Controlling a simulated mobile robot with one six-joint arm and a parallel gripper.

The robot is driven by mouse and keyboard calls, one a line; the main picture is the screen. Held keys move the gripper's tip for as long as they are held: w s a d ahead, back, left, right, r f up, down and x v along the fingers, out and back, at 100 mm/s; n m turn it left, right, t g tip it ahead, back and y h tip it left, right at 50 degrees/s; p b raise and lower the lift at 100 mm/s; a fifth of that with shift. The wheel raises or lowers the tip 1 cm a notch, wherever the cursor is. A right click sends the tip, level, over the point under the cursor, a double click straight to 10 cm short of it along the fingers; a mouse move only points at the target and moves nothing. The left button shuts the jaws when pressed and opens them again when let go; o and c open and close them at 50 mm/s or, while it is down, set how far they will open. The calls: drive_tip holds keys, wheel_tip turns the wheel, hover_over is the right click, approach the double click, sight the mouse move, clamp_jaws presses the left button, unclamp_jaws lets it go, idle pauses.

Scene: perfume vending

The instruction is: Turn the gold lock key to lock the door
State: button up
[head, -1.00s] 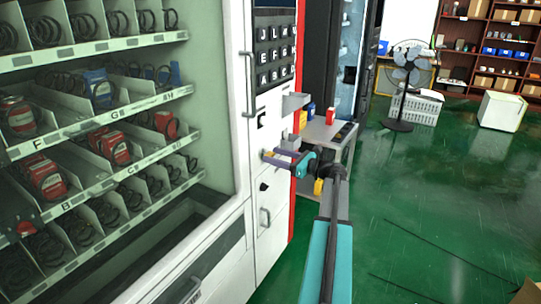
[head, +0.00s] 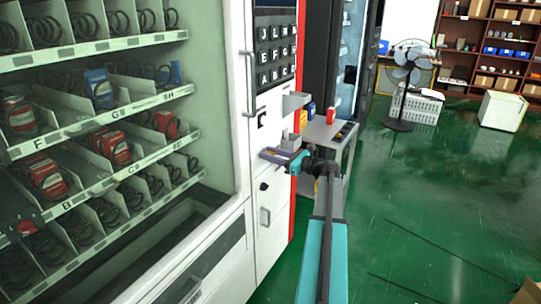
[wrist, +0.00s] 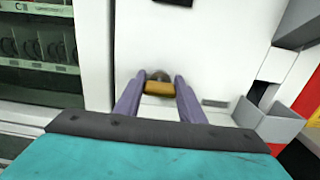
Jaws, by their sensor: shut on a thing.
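The gold lock key (wrist: 160,88) sticks out of the white door panel (wrist: 190,40) in the wrist view. The purple fingers of my gripper (wrist: 160,95) close on it from both sides, and its flat head lies crosswise between them. A round dark lock face shows just behind the key. In the head view my gripper (head: 275,155) is at the white panel of the vending machine, below the keypad, and the key is hidden there by the fingers.
A small grey tray (wrist: 270,122) juts from the panel right of my gripper. A long door handle (head: 248,85) is above left. A grey cart (head: 325,130) stands behind my arm. The green floor to the right is mostly clear.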

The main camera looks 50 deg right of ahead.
drive_tip(key=shift+n, duration=0.5)
drive_tip(key=n+b, duration=0.2)
drive_tip(key=n, duration=0.1)
drive_tip(key=shift+a+f+b, duration=0.1)
drive_tip(key=shift+f+b, duration=0.1)
drive_tip(key=shift+b, duration=0.1)
drive_tip(key=n+b, duration=0.3)
drive_tip(key=n, duration=0.1)
drive_tip(key=shift+f+n, duration=0.1)
drive_tip(key=shift+n, duration=0.3)
drive_tip(key=n+b, duration=0.4)
drive_tip(key=n, duration=0.1)
drive_tip(key=shift+a+f+n+b, duration=0.1)
drive_tip(key=shift+n+b, duration=0.2)
drive_tip(key=shift+b, duration=0.05)
drive_tip(key=shift+s+n+b, duration=0.1)
drive_tip(key=shift+n+b, duration=1.35)
drive_tip(key=shift+n, duration=0.35)
drive_tip(key=o, duration=1)
drive_tip(key=shift+o, duration=0.2)
drive_tip(key=shift+r, duration=0.2)
drive_tip(key=p+v, duration=0.1)
drive_tip(key=v, duration=1.2)
drive_tip(key=shift+s, duration=0.4)
